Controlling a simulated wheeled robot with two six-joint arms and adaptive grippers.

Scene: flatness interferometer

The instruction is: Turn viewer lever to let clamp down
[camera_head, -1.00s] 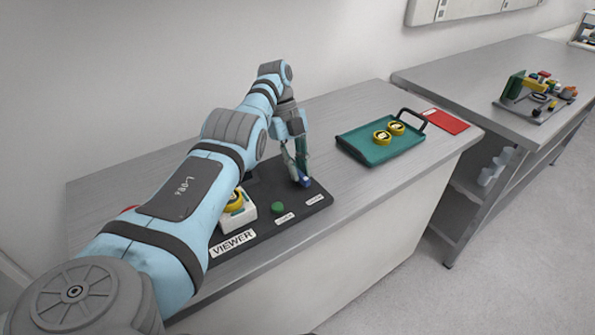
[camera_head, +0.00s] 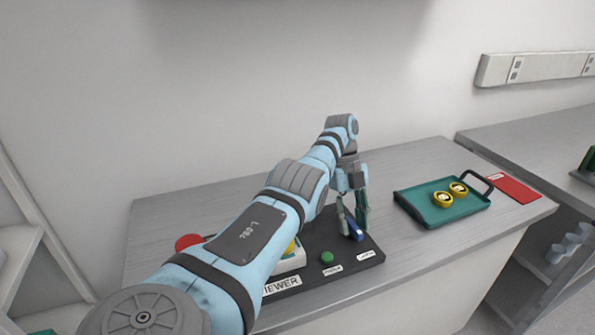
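The viewer is a dark base plate (camera_head: 318,243) on the bench, with a label reading VIEWER, partly covered by my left arm. A blue lever (camera_head: 355,231) stands near the plate's right end, by a small white label. My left gripper (camera_head: 353,227) points down at it, with its fingers on either side of the lever. Whether the fingers press on it is too small to tell. A green button (camera_head: 327,257) sits left of the lever. A white block (camera_head: 291,262) with something yellow is mostly behind my arm. I cannot make out the clamp. My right gripper is not in view.
A green tray (camera_head: 415,212) with a black handle holds two yellow ring-like pieces (camera_head: 443,200) to the right. A red flat piece (camera_head: 514,190) lies beyond it. A red object (camera_head: 188,242) is behind my arm. Bare bench (camera_head: 230,200) lies behind the plate.

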